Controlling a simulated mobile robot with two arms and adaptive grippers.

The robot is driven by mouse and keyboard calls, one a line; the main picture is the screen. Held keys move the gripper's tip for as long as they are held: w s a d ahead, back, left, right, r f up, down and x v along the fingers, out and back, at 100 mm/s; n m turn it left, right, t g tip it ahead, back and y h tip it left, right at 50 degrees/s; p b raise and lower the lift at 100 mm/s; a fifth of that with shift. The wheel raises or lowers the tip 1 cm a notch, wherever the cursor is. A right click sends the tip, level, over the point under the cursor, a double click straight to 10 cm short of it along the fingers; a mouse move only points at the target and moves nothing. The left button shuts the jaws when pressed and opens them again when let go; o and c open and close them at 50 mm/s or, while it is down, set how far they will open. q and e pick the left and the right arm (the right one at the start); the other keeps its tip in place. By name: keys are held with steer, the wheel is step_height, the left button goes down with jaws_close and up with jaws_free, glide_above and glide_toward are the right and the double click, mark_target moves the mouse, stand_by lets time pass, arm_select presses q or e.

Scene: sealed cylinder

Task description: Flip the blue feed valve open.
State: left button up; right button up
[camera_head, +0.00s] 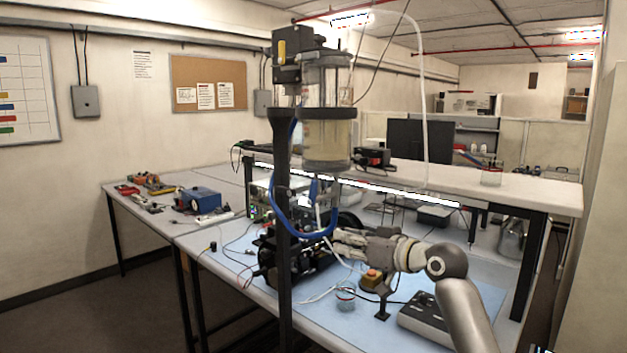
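A clear cylinder (327,140) with pale yellowish liquid hangs on a black post above the bench. Blue tubing (275,205) loops below it. A small blue piece (313,188) just under the cylinder looks like the feed valve's handle; it is too small to tell its exact angle. My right gripper (338,240) comes in from the right with its fingers pointing left, below the blue piece and close to the lower end of the tubing. I cannot tell whether it touches anything or how far its fingers are apart. My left gripper is out of view.
A black device (285,262) with wires stands behind the post. A raised shelf (520,196) runs behind.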

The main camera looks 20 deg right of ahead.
mark_target(317, 182)
steer(key=s+a+r+n+t+y, duration=0.1)
steer(key=s+a+r+n, duration=0.1)
steer(key=s+r, duration=0.35)
steer(key=s+a+r+n+y, duration=0.1)
steer(key=s+r+y, duration=0.1)
steer(key=r, duration=0.6)
steer(key=p+x, duration=0.5)
steer(key=x, duration=0.5)
steer(key=shift+d, duration=0.15)
steer(key=shift+w+a+f, duration=0.2)
steer(key=shift+w+f, duration=0.05)
steer(key=shift+w, duration=0.45)
jaws_close()
